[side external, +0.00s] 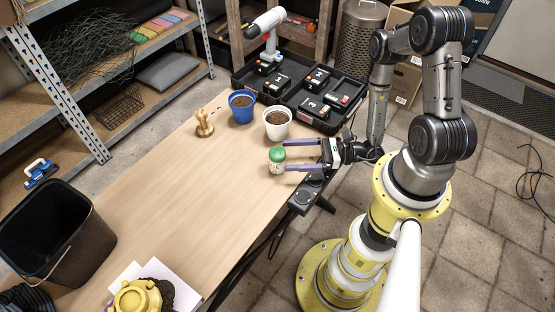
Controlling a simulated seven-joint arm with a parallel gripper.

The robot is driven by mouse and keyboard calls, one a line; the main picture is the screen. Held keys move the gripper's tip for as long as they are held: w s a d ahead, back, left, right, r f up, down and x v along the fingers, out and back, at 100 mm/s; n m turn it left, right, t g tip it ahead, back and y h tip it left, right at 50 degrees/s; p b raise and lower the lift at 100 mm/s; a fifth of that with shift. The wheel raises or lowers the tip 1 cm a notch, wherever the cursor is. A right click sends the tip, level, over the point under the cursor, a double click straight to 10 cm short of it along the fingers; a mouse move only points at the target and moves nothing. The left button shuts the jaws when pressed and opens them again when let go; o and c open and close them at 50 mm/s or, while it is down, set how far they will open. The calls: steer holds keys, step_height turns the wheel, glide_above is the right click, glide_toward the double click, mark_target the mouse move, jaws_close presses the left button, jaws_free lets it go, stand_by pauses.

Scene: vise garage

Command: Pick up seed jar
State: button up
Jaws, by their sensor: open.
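The seed jar (277,166) is a small pale jar with a green lid. It stands upright on the wooden table (180,195) close to its right edge. My gripper (286,156) is open and reaches in from the right. One finger lies on the far side of the jar and the other on the near side, with the fingertips at about the jar. I cannot tell whether either finger touches it.
A white pot (278,131) and a blue pot (242,115) of soil stand just beyond the jar. A wooden figure (203,124) is to their left. A black tray (300,88) holds tools at the back. A black bin (48,232) is at left. The table's middle is clear.

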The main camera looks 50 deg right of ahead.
steer(key=shift+w+a+f, duration=0.2)
steer(key=shift+w+a, duration=0.1)
steer(key=shift+x, duration=3.3)
steer(key=shift+w+d, duration=0.1)
jaws_close()
